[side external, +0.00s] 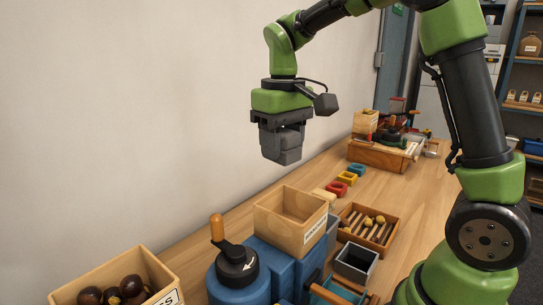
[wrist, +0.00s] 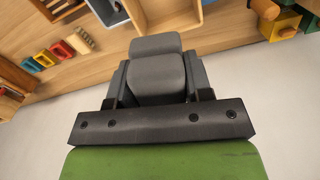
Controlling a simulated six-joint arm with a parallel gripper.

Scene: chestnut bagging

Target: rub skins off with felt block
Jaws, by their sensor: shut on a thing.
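My gripper (side external: 281,132) hangs in the air in front of the pale wall, well above the bench, in the side view. It is shut on a grey block (side external: 288,156), which looks like the felt block. In the wrist view, the grey block (wrist: 156,44) sits between the dark fingers of my gripper (wrist: 158,76) and points away from the camera. Brown chestnuts (side external: 132,286) lie in a light wooden box (side external: 88,281) at the lower left of the side view. The block touches nothing but my gripper. I cannot tell whether any chestnut skins are loose.
An empty-looking labelled wooden bin (side external: 301,238) stands among blue containers, beside a blue drum with a crank (side external: 237,268). A wooden case (side external: 377,154) stands farther back.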

